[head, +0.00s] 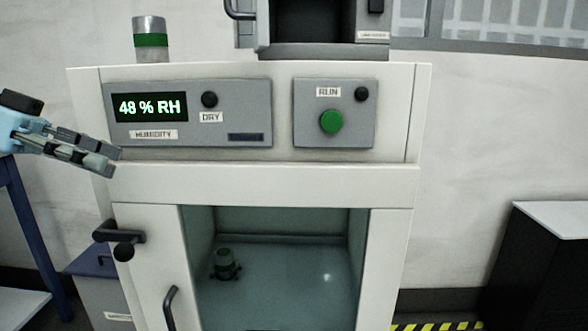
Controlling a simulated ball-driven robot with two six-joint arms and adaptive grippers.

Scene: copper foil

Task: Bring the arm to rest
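My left gripper (112,163) comes in from the left edge, in front of the left side of a white cabinet (270,185), just left of its humidity panel. Its two fingers lie close to each other and point right. No object shows between them, but from this angle I cannot tell whether they are open or shut. Whether they touch the cabinet is also unclear. My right gripper is not in view.
The humidity panel (195,113) reads 48 % RH. A run panel (335,113) has a green button (333,122). A dark latch handle (120,236) sticks out at left. A small green-and-dark item (225,264) shows through the window. A dark cabinet (545,265) stands right.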

